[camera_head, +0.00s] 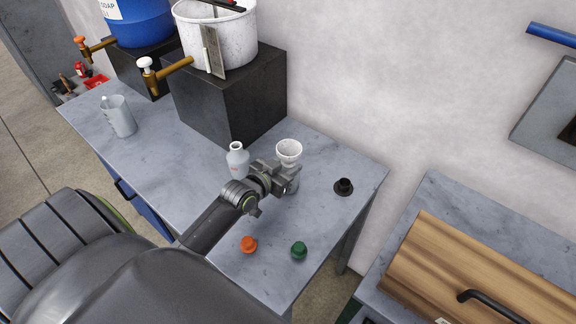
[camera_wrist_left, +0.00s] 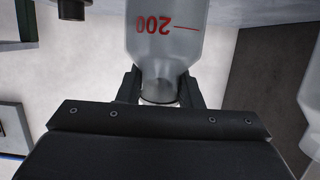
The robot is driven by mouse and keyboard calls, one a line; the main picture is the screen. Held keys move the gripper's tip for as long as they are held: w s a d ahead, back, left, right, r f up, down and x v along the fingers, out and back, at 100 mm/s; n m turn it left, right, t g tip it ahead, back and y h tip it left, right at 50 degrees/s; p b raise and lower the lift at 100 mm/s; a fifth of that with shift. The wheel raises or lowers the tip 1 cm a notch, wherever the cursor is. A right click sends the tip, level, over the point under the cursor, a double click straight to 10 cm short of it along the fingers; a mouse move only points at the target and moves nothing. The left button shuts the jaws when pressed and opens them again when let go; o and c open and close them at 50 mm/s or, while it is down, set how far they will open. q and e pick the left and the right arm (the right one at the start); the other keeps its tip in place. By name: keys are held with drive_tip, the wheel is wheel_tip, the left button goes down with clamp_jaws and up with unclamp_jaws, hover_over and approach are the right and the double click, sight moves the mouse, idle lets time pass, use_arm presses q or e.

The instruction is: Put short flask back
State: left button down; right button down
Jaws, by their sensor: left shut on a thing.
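My left gripper (camera_head: 283,176) is shut on the neck of a clear grey flask (camera_head: 293,186) near the right end of the grey table (camera_head: 190,185). In the left wrist view this flask (camera_wrist_left: 165,35) shows a red 200 mark, upside down in that picture, with its neck between the fingers. A second pale flask (camera_head: 237,160) stands upright left of the gripper, and part of it shows at the right edge of the wrist view (camera_wrist_left: 312,105). My right gripper is out of view.
A black stopper (camera_head: 344,187), a green stopper (camera_head: 299,250) and an orange stopper (camera_head: 248,244) sit on the table. A beaker (camera_head: 119,116) stands at the left. A dark block (camera_head: 230,95) bearing a white bucket (camera_head: 215,35) is behind. The table's middle left is clear.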

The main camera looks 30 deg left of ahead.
use_arm(q)
drive_tip(key=shift+f, duration=0.15)
drive_tip(key=c, duration=1)
unclamp_jaws()
drive_tip(key=shift+r, duration=0.2)
drive_tip(key=v, duration=1.2)
drive_tip(key=shift+b, duration=0.35)
drive_tip(key=shift+s, duration=0.1)
